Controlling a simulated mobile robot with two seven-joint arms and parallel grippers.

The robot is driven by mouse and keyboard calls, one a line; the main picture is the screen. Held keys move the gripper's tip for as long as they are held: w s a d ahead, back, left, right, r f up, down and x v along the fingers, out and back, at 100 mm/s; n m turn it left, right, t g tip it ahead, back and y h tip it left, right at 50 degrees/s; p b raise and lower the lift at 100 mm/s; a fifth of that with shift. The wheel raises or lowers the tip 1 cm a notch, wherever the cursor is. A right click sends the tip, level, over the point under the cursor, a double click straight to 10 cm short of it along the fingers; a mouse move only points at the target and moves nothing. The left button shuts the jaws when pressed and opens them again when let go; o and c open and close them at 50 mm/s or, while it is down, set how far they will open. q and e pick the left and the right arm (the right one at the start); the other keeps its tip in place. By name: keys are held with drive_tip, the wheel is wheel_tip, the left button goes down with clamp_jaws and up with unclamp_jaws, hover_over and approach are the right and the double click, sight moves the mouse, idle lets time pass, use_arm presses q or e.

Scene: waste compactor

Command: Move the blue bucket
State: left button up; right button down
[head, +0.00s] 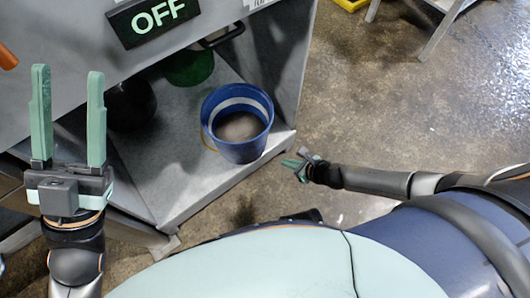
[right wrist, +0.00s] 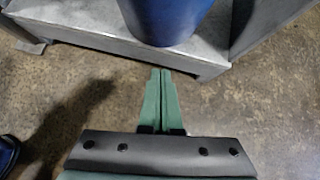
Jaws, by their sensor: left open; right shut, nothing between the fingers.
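The blue bucket (head: 238,148) stands upright on the low grey shelf (head: 200,187) of the machine, close to its front right corner. It has a white band inside and a thin handle hanging on its left side. Its lower part also shows in the right wrist view (right wrist: 165,18). My left gripper (head: 68,95) is open, empty and pointing up the picture, well left of the bucket. My right gripper (head: 290,162) is shut and empty, off the shelf's front edge to the lower right of the bucket. Its closed green fingers (right wrist: 161,90) point toward the bucket without touching it.
A green bucket (head: 189,66) and a dark round object (head: 131,103) stand deeper on the shelf. An OFF display (head: 155,17) is on the machine above. A metal side panel (head: 292,62) rises right of the blue bucket. The wet floor (head: 385,90) at right is mostly clear.

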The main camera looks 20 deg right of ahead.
sight(260, 152)
use_arm(q)
wheel_tip(260, 152, down, 6)
drive_tip(key=b, duration=0.4)
drive_tip(key=shift+w+d+g+b, duration=0.2)
drive_tip(key=shift+d+g+b, duration=0.1)
drive_tip(key=shift+d, duration=0.05)
use_arm(e)
drive_tip(key=w+a+f, duration=0.1)
drive_tip(key=w, duration=0.1)
drive_tip(key=w+a+f, duration=0.2)
drive_tip(key=w, duration=0.1)
drive_tip(key=w+a+f, duration=0.1)
drive_tip(key=w+f, duration=0.1)
drive_tip(key=w, duration=0.1)
drive_tip(key=shift+a+f, duration=0.15)
drive_tip(key=shift+a, duration=0.2)
